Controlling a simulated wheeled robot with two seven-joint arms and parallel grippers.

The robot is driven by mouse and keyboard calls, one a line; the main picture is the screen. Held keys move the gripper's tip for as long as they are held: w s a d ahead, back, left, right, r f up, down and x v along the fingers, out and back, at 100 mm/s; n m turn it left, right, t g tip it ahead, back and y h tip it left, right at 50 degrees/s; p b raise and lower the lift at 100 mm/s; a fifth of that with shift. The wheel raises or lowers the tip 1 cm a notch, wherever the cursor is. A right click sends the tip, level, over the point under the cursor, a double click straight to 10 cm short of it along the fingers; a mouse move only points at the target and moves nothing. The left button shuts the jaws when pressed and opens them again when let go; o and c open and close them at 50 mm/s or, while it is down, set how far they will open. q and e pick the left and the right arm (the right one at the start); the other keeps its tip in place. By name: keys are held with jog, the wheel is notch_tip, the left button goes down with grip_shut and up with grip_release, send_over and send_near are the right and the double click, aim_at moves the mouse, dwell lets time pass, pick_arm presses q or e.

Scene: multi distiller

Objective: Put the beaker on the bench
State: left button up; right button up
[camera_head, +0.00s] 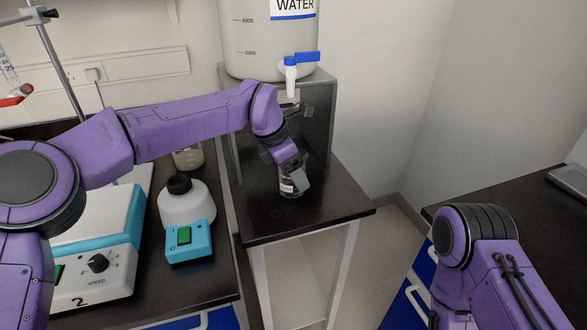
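A small clear beaker (291,189) with a white label is at the front of the dark stand, below the water tank's tap. My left arm reaches across from the left, and its gripper (296,178) is right at the beaker and covers part of it. I cannot tell whether the fingers are closed on the beaker or only around it, nor whether the beaker touches the surface. The dark bench (205,287) is on the left. My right arm shows at the lower right; its gripper is out of view.
A large water tank (262,38) with a blue-handled tap (297,60) sits on a grey shelf. Another dark bench (535,215) is at right.

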pick_arm(q)
jog(key=shift+f, duration=0.15)
jog(key=o, duration=0.8)
jog(key=shift+r, duration=0.3)
jog(key=s+a, duration=0.1)
jog(key=a, duration=0.3)
jog(key=s+a+b, duration=0.1)
jog(key=s+a, duration=0.1)
jog(key=a, duration=0.1)
jog(key=s+a+b, duration=0.1)
jog(key=a, duration=0.3)
jog(key=shift+s+a+r, duration=0.3)
jog(key=shift+s+r, duration=0.1)
